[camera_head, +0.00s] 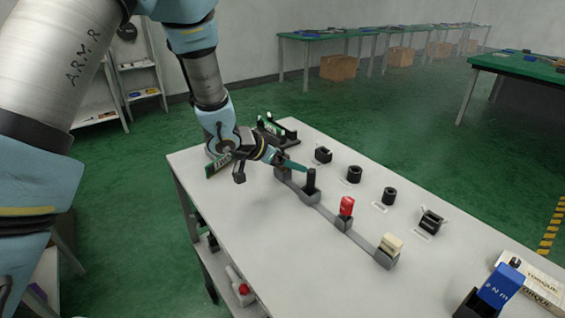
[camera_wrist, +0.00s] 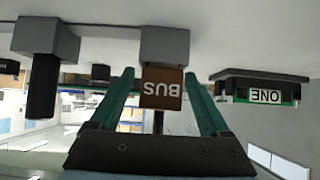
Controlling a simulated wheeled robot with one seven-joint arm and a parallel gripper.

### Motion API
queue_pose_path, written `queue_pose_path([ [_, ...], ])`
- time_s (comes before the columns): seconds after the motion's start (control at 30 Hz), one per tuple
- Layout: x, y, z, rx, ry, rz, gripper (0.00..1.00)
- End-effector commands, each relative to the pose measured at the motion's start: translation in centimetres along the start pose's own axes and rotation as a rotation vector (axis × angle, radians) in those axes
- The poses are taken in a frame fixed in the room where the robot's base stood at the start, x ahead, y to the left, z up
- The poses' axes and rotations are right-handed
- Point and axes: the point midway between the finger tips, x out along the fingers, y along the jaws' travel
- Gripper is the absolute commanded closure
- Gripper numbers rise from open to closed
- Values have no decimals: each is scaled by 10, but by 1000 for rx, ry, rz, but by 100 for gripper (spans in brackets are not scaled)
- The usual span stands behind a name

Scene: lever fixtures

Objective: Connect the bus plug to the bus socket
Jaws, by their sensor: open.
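The brown bus plug (camera_wrist: 162,90), marked BUS, stands in a grey holder (camera_wrist: 165,45) in the upside-down wrist view. My gripper (camera_wrist: 159,76) is open, with one green finger on each side of the plug; I cannot tell whether they touch it. In the head view my gripper (camera_head: 291,164) is at the far end of the plug row, and the plug (camera_head: 281,173) is partly hidden by it. Several black sockets stand in a row to the right, including a round one (camera_head: 354,174). Their labels are too small to read, so I cannot tell which is the bus socket.
Black (camera_head: 311,180), red (camera_head: 347,206) and cream (camera_head: 392,243) plugs stand in the same holder row. A blue tool (camera_head: 501,286) stands at the right front. The table's left front is clear.

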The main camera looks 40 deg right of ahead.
Motion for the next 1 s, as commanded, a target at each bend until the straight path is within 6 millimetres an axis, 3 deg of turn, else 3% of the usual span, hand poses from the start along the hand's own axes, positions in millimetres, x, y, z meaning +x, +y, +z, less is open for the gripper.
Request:
queue_pose_path([
  [0.17,0,0,0,0,0,0,20],
  [0.87,0,0,0,0,0,0,98],
  [1.0,0,0,0,0,0,0,100],
])
